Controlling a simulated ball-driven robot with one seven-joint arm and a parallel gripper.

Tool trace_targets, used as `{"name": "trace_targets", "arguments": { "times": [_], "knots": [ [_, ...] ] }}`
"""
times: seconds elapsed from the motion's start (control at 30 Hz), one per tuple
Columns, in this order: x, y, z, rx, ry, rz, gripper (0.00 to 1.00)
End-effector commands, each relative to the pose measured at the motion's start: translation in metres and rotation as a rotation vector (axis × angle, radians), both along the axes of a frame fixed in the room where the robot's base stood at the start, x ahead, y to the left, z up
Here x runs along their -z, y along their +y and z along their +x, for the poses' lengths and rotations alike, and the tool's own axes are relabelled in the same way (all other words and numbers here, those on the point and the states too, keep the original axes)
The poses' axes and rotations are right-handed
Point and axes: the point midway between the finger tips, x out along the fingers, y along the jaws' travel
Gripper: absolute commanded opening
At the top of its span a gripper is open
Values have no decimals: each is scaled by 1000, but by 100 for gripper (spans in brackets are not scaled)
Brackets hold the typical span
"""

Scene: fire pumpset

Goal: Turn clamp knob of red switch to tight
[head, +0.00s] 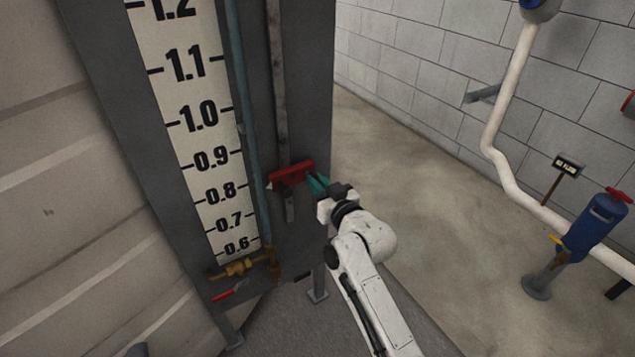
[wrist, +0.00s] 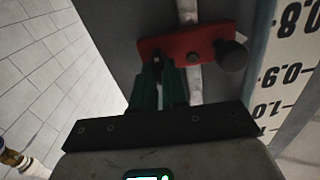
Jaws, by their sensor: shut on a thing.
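The red switch (head: 291,174) is a red bar mounted across a grey vertical strip beside the level scale. It also shows in the wrist view (wrist: 175,45), with a bolt at its middle and a dark round knob (wrist: 231,56) at its right end, clear of my fingers. My gripper (head: 317,184) is at the right end of the bar in the head view. In the wrist view its green fingers (wrist: 158,72) are close together at the bar's left end, around a small dark part mostly hidden between them. I cannot tell which way that part is turned.
The level scale (head: 199,115) and a thin blue-grey tube (head: 241,95) run down the dark panel left of the switch. A brass valve (head: 238,268) is below. A white pipe (head: 497,130) and a blue fitting (head: 594,228) stand right. The floor between is clear.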

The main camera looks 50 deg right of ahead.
Motion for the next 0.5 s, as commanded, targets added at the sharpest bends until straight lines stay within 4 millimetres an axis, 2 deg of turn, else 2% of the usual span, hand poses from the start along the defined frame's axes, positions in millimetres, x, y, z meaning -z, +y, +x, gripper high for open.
{"name": "trace_targets", "arguments": {
  "times": [0.5],
  "knots": [
    [-2,-2,-1,1,-113,400,0]
  ]
}}
